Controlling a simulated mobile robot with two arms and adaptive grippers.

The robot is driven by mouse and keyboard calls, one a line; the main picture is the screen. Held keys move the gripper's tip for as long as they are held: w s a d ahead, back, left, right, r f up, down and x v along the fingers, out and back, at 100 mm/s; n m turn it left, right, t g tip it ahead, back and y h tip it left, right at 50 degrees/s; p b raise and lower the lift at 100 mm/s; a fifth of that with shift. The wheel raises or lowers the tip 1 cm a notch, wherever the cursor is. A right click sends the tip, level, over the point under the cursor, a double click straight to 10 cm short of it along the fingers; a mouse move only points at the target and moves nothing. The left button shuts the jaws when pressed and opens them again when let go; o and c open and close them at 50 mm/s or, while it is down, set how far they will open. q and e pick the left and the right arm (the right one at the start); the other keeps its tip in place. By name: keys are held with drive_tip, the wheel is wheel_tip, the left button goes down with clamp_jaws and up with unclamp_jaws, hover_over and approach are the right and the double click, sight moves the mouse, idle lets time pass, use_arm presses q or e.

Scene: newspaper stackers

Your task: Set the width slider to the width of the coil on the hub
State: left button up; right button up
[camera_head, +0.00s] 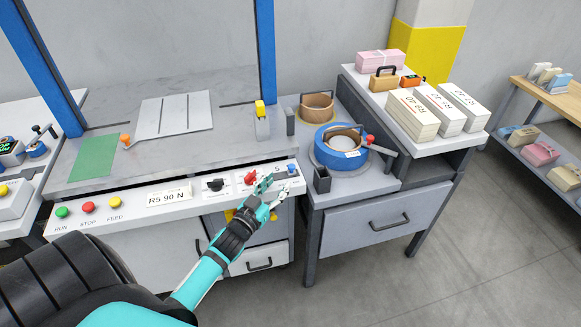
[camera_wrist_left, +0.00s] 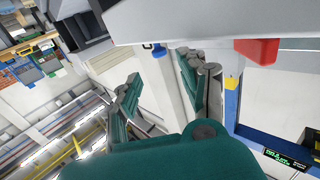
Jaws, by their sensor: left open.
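A blue coil (camera_head: 340,150) lies around a hub on the grey side stand; a brown ring shows inside it. A red-knobbed lever (camera_head: 371,140) stands at its right edge. The front panel (camera_head: 130,206) carries a black knob (camera_head: 214,184), a red knob (camera_head: 250,178) and a small blue knob (camera_head: 292,169) at its right end. I cannot read which is the width slider. My left gripper (camera_head: 276,189) is open and empty at the panel's right end, just below the red and blue knobs. The left wrist view shows its spread fingers (camera_wrist_left: 168,78) and a red part (camera_wrist_left: 258,50) close by.
Blue posts (camera_head: 266,50) frame the machine table. White paper stacks (camera_head: 412,116) lie on the right stand. Clear floor lies at the lower right.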

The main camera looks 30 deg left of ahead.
sight(290, 168)
use_arm(q)
drive_tip(key=w, duration=0.8)
drive_tip(key=shift+a, duration=0.35)
drive_tip(key=shift+c, duration=0.3)
clamp_jaws()
drive_tip(key=shift+s, duration=0.1)
